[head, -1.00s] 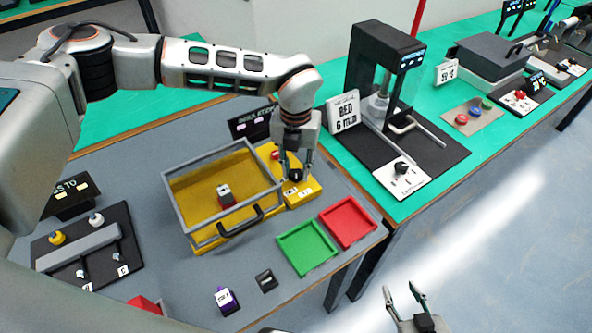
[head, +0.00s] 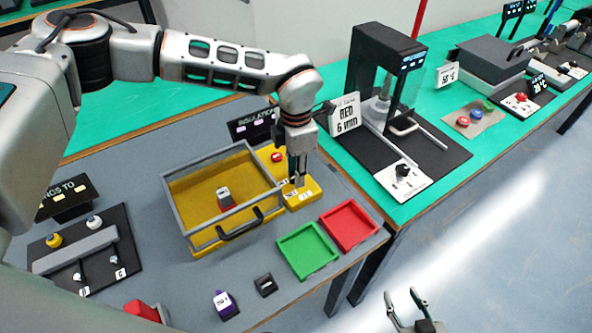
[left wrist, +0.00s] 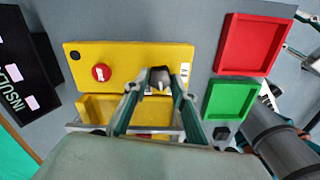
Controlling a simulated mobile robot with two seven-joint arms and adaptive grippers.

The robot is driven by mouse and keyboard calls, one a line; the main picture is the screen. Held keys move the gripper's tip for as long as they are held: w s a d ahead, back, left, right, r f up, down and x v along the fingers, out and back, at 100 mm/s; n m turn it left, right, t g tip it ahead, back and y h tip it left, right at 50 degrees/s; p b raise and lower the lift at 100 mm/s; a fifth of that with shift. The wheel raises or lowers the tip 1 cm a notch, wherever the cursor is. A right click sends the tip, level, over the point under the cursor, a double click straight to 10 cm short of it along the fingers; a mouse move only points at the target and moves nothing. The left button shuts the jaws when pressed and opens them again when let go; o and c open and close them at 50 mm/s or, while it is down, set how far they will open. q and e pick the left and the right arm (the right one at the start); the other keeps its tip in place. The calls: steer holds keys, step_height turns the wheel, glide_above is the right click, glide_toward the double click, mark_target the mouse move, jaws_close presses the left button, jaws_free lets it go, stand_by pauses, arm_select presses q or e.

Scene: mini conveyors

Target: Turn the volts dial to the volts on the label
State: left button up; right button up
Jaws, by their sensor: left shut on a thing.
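The volts dial (left wrist: 160,77) is a dark knob on the yellow panel (left wrist: 120,57), which stands beside the tray in the head view (head: 303,199). My left gripper (head: 298,179) points down at the panel. In the left wrist view its fingers (left wrist: 155,90) are shut on the dial from both sides. White printed marks lie around the dial, too small to read. A small dark-and-red block with a pale label (head: 225,196) sits in the yellow tray; its label is unreadable. My right gripper (head: 402,296) is open and empty, low over the floor.
A red button (left wrist: 101,72) is on the same panel. The yellow tray has a grey frame (head: 180,211) and stands close to the panel. A green bin (head: 307,251) and a red bin (head: 350,224) lie near the bench edge. A black INSULATION sign (head: 250,125) stands behind.

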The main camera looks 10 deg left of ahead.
arm_select(q)
steer(key=m, duration=0.3)
steer(key=shift+m, duration=2.2)
steer(key=o, duration=1.1)
steer(key=shift+r, duration=0.1)
step_height(320, 180, up, 12)
steer(key=shift+f, duration=0.1)
